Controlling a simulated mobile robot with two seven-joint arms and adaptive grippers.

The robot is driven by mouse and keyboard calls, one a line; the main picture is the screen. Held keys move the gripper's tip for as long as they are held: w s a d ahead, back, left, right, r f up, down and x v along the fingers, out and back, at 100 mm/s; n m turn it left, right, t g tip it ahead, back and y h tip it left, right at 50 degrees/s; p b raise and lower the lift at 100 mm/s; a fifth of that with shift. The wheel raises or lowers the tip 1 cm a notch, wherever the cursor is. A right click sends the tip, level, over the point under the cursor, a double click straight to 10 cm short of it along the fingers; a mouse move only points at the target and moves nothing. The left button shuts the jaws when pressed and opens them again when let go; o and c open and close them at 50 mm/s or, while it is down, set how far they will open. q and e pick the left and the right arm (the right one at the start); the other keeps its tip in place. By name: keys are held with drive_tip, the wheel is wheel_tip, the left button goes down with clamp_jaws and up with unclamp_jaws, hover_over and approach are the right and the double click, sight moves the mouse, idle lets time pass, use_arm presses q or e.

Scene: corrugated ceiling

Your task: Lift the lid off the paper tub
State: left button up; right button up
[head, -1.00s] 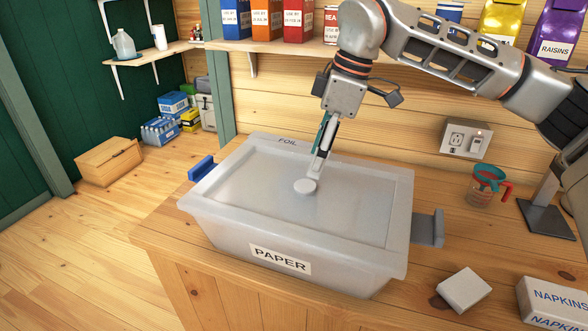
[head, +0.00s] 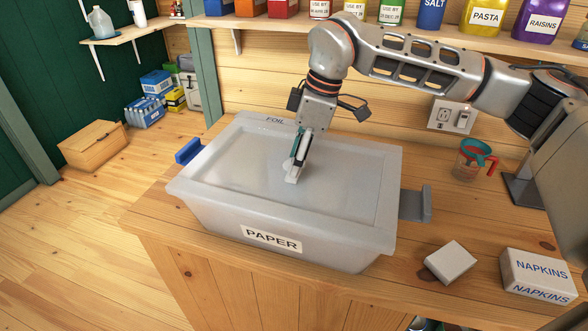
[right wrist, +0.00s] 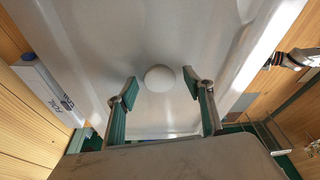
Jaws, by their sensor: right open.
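The paper tub (head: 215,213) is a translucent grey bin with a PAPER label, standing on the wooden counter. Its flat grey lid (head: 345,185) is on it, with a round pale knob (head: 287,164) in the middle, partly hidden by my gripper in the head view. My right gripper (head: 293,176) is open, low over the lid at the knob. In the right wrist view the knob (right wrist: 160,78) shows between the two spread fingertips of the right gripper (right wrist: 161,87), with a gap on each side. My left gripper is not in view.
A white box marked FOIL (right wrist: 45,88) lies along the tub's back edge. A blue handle (head: 188,151) is at left, a grey one (head: 416,204) at right. A white block (head: 450,262), a napkins box (head: 538,277) and a measuring cup (head: 473,160) stand right. A shelf runs above.

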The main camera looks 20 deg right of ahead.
drive_tip(key=c, duration=1.3)
drive_tip(key=shift+c, duration=0.3)
drive_tip(key=shift+r, duration=0.1)
